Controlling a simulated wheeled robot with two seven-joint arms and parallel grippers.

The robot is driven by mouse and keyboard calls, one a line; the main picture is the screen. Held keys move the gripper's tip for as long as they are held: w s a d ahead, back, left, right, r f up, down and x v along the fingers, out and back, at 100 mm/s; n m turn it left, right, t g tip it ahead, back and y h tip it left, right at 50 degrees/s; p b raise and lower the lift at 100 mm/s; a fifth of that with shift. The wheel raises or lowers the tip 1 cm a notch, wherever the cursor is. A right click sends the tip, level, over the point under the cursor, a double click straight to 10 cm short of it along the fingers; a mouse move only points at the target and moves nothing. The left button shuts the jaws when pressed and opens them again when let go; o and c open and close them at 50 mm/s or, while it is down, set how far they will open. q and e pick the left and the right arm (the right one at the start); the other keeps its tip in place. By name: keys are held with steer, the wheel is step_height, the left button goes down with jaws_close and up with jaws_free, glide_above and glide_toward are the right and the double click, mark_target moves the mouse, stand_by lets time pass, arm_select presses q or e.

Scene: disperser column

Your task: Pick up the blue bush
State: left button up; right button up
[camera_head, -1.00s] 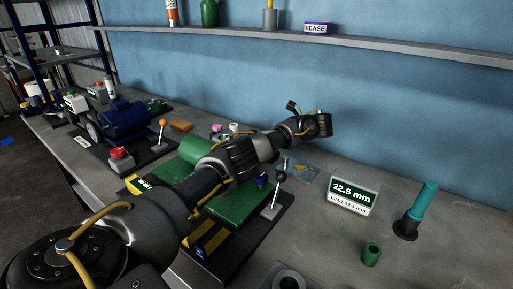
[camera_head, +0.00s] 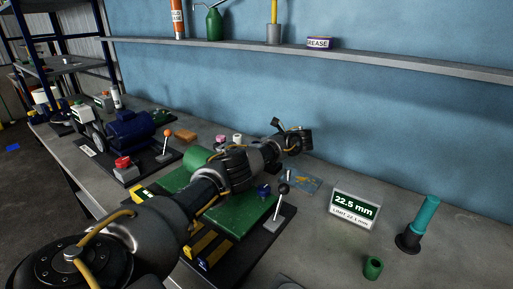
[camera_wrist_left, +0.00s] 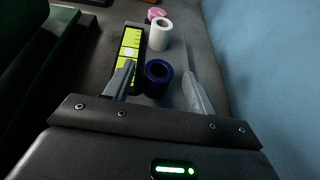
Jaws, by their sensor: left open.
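The blue bush (camera_wrist_left: 158,78) is a short dark blue ring with a dark hole. In the left wrist view it sits on the grey bench beside a yellow-green marked plate (camera_wrist_left: 130,48). My left gripper (camera_wrist_left: 158,70) is open, with the bush showing between its two fingers; I cannot tell whether either finger touches it. In the head view my left gripper (camera_head: 288,134) is over the back of the bench near the blue wall, and I cannot make out the bush there.
A white bush (camera_wrist_left: 160,34) and a pink bush (camera_wrist_left: 156,14) stand beyond the blue one. A green machine (camera_head: 235,208) with a black-knobbed lever (camera_head: 280,200) lies below my arm. A display (camera_head: 354,207), a teal post (camera_head: 425,215) and a green bush (camera_head: 373,267) stand right.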

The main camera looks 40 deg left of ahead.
arm_select(q)
steer(key=x, duration=0.3)
steer(key=shift+d, duration=0.1)
steer(key=shift+c, duration=0.3)
steer(key=c, duration=1)
step_height(320, 180, up, 10)
steer(key=p, duration=0.9)
steer(key=shift+p, duration=0.4)
